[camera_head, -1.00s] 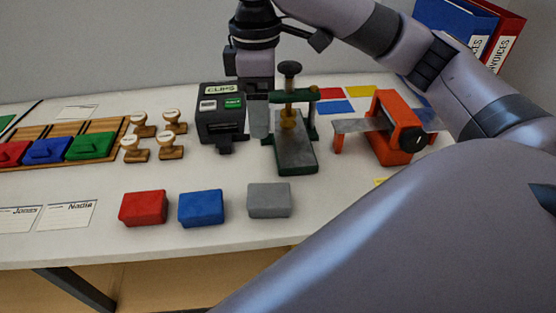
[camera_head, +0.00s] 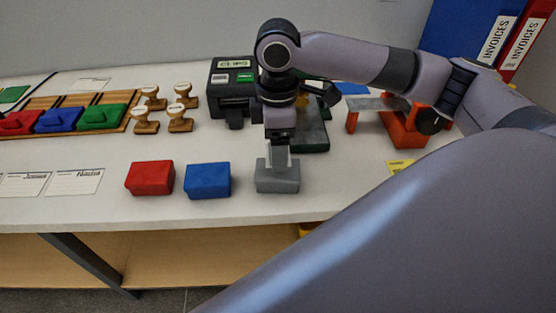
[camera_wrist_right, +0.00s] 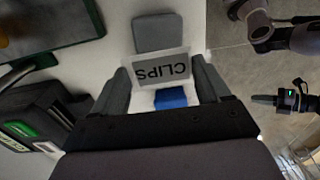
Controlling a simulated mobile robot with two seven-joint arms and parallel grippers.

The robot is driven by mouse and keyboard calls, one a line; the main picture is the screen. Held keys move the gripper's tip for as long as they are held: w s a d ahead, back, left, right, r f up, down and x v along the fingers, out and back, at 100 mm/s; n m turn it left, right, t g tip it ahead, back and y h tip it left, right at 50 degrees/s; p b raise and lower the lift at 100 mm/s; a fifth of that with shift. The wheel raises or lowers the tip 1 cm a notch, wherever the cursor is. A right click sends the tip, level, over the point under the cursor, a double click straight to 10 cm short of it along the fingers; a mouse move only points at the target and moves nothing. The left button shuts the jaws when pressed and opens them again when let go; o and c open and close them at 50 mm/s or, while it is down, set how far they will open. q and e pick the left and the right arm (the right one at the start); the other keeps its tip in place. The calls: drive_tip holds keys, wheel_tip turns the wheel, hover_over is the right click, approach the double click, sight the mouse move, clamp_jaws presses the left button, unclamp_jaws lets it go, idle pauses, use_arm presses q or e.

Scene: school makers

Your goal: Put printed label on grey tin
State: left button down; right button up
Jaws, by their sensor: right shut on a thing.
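The label is a pale patch at the fingers. I cannot tell whether it touches the tin.
A blue tin (camera_head: 208,181) and a red tin (camera_head: 150,177) stand left of the grey tin. A label printer (camera_head: 232,90), a green press (camera_head: 314,130) and an orange-red device (camera_head: 400,128) stand behind. The table's front edge is close to the tins.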

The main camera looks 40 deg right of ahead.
wheel_tip(320, 180, down, 5)
drive_tip(key=shift+r+b, duration=0.2)
drive_tip(key=shift+b, duration=0.1)
drive_tip(key=shift+s, duration=0.1)
drive_tip(key=shift+f, duration=0.15)
drive_tip(key=shift+s+f, duration=0.1)
drive_tip(key=o, duration=0.8)
drive_tip(key=shift+f, duration=0.1)
drive_tip(key=shift+o, duration=0.9)
drive_tip(key=shift+f, duration=0.1)
drive_tip(key=shift+r, duration=0.55)
drive_tip(key=r, duration=0.4)
drive_tip(key=r+p, duration=0.1)
drive_tip(key=r, duration=0.7)
drive_tip(key=shift+w+p, duration=0.25)
drive_tip(key=shift+p, duration=0.1)
